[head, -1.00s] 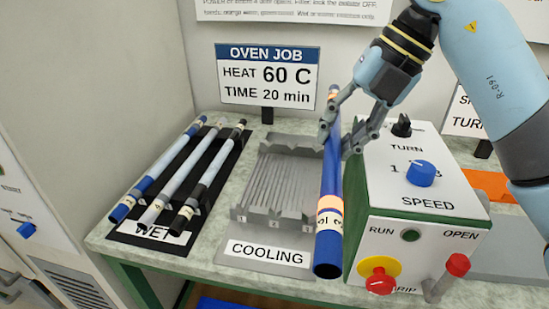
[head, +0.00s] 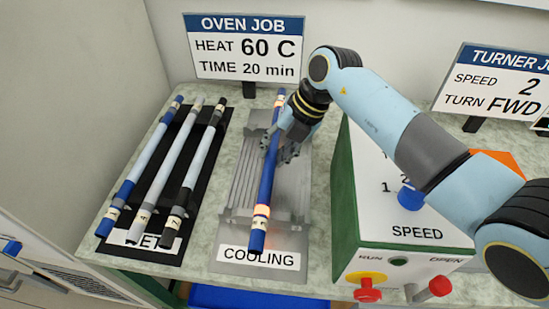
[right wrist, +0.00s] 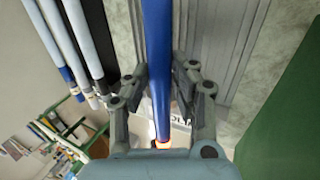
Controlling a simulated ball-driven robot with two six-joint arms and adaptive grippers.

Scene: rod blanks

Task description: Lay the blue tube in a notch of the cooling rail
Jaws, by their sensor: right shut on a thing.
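The blue tube (head: 267,188) has glowing orange bands near its ends. My right gripper (head: 276,150) is shut on it around the upper middle. The tube also shows in the right wrist view (right wrist: 157,60), between the fingers (right wrist: 160,85). The grey cooling rail (head: 240,190) lies under the tube, behind the "COOLING" label. The tube runs roughly along the rail's length, over its middle to right part. I cannot tell whether it touches a notch. My left gripper is not in view.
A black rack (head: 200,180) marked "WET" holds three tubes left of the rail. The turner box (head: 350,215), with knobs and buttons, stands close on the right. The oven job sign (head: 246,47) stands behind the rail. A blue bin (head: 255,297) is below the front edge.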

